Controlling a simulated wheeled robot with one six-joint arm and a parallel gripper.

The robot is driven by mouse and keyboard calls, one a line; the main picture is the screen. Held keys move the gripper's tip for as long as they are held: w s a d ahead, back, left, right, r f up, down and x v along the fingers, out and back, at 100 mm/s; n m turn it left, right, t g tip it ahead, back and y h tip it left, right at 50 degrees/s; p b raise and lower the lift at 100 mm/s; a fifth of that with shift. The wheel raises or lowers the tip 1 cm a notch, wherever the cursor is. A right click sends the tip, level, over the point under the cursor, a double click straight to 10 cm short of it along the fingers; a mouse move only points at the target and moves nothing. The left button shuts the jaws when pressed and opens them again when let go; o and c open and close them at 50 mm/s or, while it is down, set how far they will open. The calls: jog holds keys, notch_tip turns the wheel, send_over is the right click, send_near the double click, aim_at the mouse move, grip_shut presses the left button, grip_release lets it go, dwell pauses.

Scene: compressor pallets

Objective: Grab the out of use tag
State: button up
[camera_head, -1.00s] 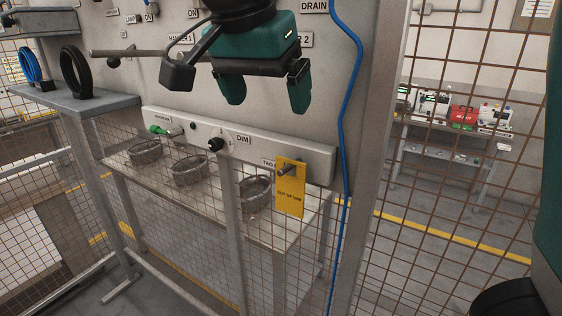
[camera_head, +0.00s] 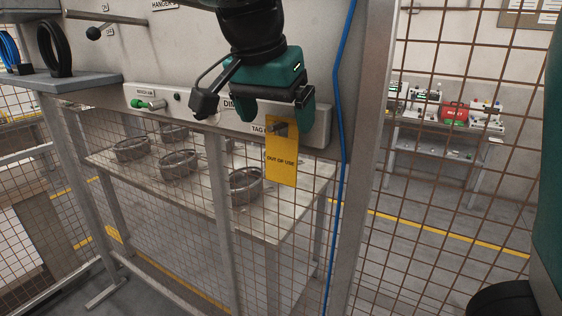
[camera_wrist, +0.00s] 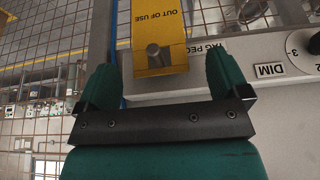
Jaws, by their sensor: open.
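The yellow out of use tag (camera_head: 281,160) hangs on a peg (camera_head: 279,128) at the right end of the grey rail. In the wrist view the tag (camera_wrist: 157,22) appears upside down, with the peg end (camera_wrist: 154,50) in front of it. My gripper (camera_head: 277,115) is open, just in front of the tag's upper part in the head view. In the wrist view my gripper (camera_wrist: 162,75) has its green fingers to either side of the tag and peg, with clear gaps. Nothing is held.
A dial (camera_wrist: 300,45) labelled DIM is beside the tag on the rail. A blue hose (camera_head: 345,150) runs down just right of the tag. Wire mesh and a table (camera_head: 215,198) with several metal rings lie behind.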

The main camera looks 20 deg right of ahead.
aim_at(279, 123)
jog(key=x, duration=0.4)
jog(key=shift+b, duration=0.3)
jog(key=c, duration=1)
jog(key=shift+r, duration=0.15)
